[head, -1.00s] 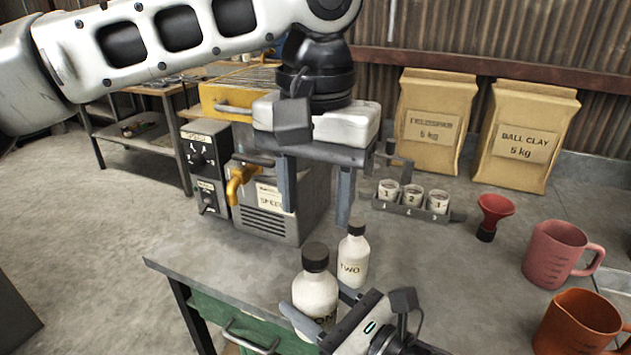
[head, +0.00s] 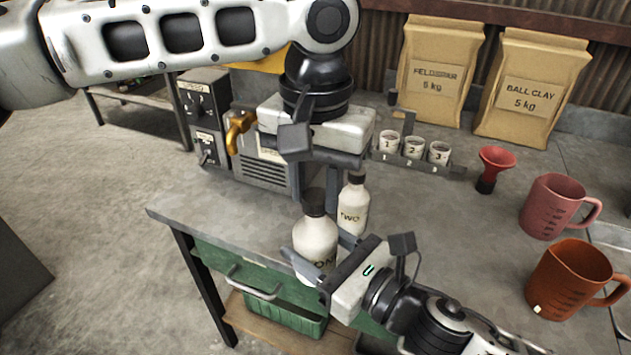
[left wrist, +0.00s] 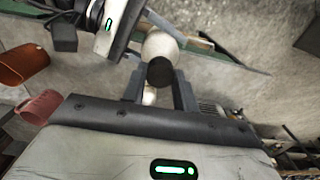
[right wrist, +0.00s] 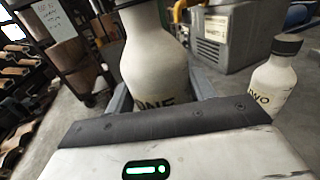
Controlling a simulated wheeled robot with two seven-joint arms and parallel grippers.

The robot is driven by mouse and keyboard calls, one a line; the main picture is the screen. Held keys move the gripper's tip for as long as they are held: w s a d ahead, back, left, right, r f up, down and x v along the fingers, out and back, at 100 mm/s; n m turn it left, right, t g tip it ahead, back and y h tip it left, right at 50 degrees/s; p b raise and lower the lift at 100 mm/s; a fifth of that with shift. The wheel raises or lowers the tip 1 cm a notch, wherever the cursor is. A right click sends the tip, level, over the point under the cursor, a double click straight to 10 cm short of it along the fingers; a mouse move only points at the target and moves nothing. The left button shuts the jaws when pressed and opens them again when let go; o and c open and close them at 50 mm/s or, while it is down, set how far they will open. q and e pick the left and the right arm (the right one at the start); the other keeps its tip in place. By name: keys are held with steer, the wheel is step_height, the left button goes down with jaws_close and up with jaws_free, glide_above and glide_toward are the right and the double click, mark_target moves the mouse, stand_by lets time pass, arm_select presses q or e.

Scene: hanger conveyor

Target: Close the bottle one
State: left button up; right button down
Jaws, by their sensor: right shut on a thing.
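The white bottle ONE (head: 315,236) stands near the bench's front-left edge with a dark cap (head: 314,204) on its neck. My right gripper (head: 325,256) is shut on its body; in the right wrist view bottle ONE (right wrist: 153,62) sits between the fingers, its top cut off. My left gripper (head: 326,188) points down just above the cap. In the left wrist view the cap (left wrist: 160,72) shows between its spread fingers (left wrist: 158,90); I cannot tell whether they touch it. How tight the cap sits is not visible.
Bottle TWO (head: 353,212), capped, stands close behind bottle ONE. A rack of small cups (head: 414,150), a red funnel (head: 494,166), a pink jug (head: 554,206) and an orange jug (head: 572,280) are to the right. Two clay bags (head: 530,88) stand at the back.

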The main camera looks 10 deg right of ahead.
arm_select(q)
steer(key=m, duration=0.4)
steer(key=shift+m, duration=0.3)
steer(key=m, duration=0.3)
steer(key=shift+m, duration=0.3)
steer(key=o, duration=1.1)
steer(key=shift+o, duration=0.2)
steer(key=shift+r, duration=0.1)
step_height(320, 180, up, 12)
